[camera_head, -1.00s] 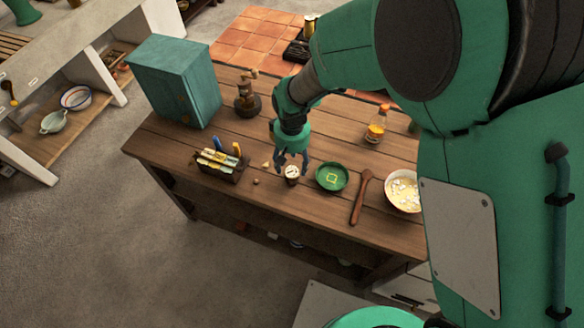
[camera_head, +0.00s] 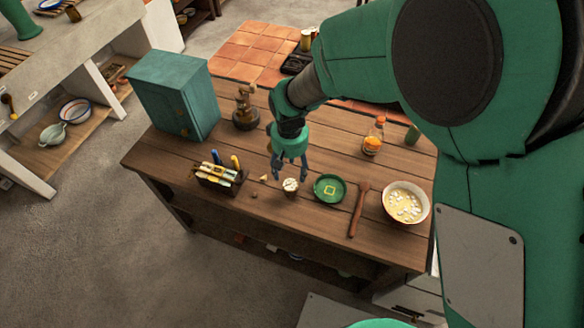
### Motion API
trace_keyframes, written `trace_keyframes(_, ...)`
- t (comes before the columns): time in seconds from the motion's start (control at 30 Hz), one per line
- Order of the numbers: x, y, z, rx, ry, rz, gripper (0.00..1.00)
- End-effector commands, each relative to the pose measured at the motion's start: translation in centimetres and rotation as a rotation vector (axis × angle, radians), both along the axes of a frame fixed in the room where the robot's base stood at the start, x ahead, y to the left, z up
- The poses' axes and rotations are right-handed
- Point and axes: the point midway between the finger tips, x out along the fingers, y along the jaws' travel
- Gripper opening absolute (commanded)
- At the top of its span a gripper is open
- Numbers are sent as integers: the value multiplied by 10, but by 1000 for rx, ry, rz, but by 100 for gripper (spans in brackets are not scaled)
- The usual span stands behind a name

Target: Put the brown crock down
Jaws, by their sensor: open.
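The small brown crock (camera_head: 290,186) with a pale top stands upright on the wooden table (camera_head: 240,262), left of a green dish. My gripper (camera_head: 289,174) is open, with its fingers pointing down just above and behind the crock. The fingers look clear of the crock's top, but I cannot tell the exact gap from this angle.
Close right of the crock are the green dish (camera_head: 329,188), a wooden spoon (camera_head: 358,210) and a bowl (camera_head: 405,203). To its left is a tool caddy (camera_head: 218,178). Behind stand a grinder (camera_head: 245,110), a teal cabinet (camera_head: 175,95) and a bottle (camera_head: 374,138).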

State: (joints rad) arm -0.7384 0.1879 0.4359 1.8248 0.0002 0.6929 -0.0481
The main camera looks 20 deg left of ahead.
Motion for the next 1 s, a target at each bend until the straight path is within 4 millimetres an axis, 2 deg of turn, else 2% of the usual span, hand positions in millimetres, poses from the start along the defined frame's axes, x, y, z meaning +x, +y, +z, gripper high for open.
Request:
trace_keyframes(0.37,0,-1,1,1,-1,-1,60)
trace_keyframes(0.57,7,-14,19,11,-13,-26,60)
trace_keyframes(0.77,20,-52,66,40,-48,-93,60)
trace_keyframes(1.0,26,-125,139,82,-109,-211,60)
